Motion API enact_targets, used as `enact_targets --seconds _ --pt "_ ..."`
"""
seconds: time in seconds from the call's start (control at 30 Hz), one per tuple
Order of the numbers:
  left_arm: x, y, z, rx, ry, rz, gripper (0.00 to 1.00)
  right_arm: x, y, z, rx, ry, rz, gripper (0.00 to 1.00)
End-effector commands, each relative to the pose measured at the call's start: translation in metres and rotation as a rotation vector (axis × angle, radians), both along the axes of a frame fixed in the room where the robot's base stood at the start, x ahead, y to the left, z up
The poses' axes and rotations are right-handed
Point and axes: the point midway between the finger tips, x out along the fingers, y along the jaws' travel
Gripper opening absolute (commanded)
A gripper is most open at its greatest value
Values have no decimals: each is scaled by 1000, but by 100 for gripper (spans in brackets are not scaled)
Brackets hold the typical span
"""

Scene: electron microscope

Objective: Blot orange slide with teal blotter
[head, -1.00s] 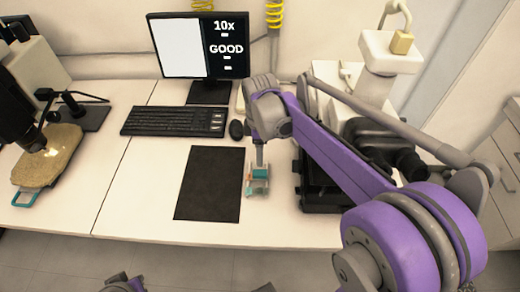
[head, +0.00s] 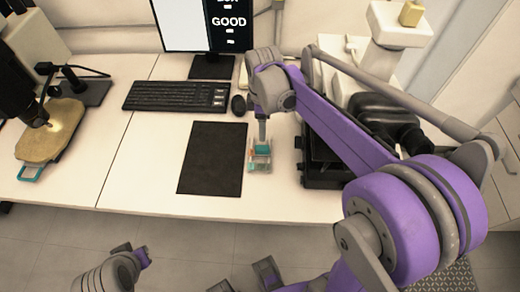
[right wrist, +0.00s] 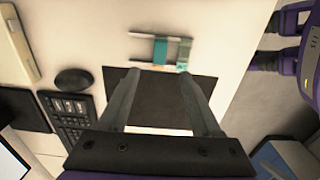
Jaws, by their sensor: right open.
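A small pale rack (head: 253,167) stands on the table beside the right edge of a black mat. A teal block (head: 262,150), which looks like the blotter, shows at it just below my right gripper (head: 262,141). In the right wrist view the rack (right wrist: 142,36) holds the teal block (right wrist: 160,51) and a second teal-and-pale piece (right wrist: 184,50) beside it. A tiny orange spot there may be the orange slide; it is too small to tell. My right gripper (right wrist: 158,76) is open and empty, its fingertips apart from the block.
The black mat (head: 212,158) lies bare left of the rack. Behind are a keyboard (head: 175,96), a mouse (head: 238,105) and a monitor (head: 215,25). A microscope with a teal-handled stage (head: 50,145) is at left. A black box (head: 318,178) stands close right of the rack.

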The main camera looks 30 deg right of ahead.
Motion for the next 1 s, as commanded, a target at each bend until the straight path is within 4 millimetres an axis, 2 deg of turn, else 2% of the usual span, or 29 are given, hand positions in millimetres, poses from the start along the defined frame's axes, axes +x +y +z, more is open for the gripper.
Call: enact_targets --seconds 0.2,0.37,0.57,0.83,1.0 --pt "2 0 8 0 -3 0 0 1 0 -29 -1 -1 0 51" --pt "1 0 6 0 -3 0 0 0 1 -41 0 0 0 51" --pt "-1 0 -7 0 3 0 0 0 1 -57 0 1 0 51" --pt "-6 0 -34 0 12 0 0 0 1 -93 0 2 0 51" --pt "-7 0 -44 0 16 0 0 0 1 -107 1 1 0 51"
